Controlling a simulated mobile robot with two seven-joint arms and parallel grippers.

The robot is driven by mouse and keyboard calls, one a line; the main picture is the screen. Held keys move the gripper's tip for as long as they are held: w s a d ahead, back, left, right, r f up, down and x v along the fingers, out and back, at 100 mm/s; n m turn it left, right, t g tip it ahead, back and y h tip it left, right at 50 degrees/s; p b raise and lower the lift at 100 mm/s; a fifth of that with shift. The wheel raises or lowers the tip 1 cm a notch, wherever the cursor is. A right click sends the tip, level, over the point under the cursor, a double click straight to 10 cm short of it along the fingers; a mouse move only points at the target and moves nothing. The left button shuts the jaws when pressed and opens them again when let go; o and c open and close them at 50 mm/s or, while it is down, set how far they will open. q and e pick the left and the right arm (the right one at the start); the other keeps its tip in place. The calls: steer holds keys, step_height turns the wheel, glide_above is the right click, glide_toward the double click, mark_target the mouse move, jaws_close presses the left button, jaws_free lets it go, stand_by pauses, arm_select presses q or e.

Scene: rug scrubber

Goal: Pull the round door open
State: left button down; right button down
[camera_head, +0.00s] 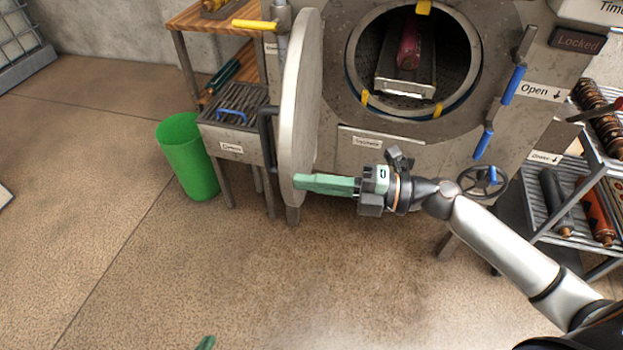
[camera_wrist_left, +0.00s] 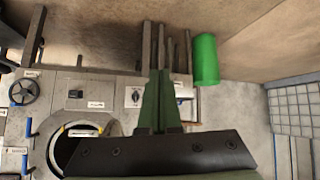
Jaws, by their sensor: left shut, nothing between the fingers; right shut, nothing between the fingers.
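The round door (camera_head: 300,110) of the machine stands swung open to the left, seen nearly edge-on in the head view. The round opening (camera_head: 415,60) is exposed; a dark red roll lies on a tray inside. My right gripper (camera_head: 298,182) is shut and empty, its green fingers pointing left, with the tips at the lower part of the door's inner face; I cannot tell whether they touch. My left gripper (camera_head: 205,342) shows only as a green tip at the bottom edge. In the left wrist view its green fingers (camera_wrist_left: 161,72) are shut and empty.
A green bin (camera_head: 187,155) and a small metal table (camera_head: 235,130) stand left of the door. Blue handles (camera_head: 513,85) and a handwheel (camera_head: 483,182) are on the machine's right side. A shelf with rolls (camera_head: 575,205) stands at the right. The front floor is clear.

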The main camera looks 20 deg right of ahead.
mark_target(289, 196)
arm_select(q)
steer(key=shift+w+r, duration=0.1)
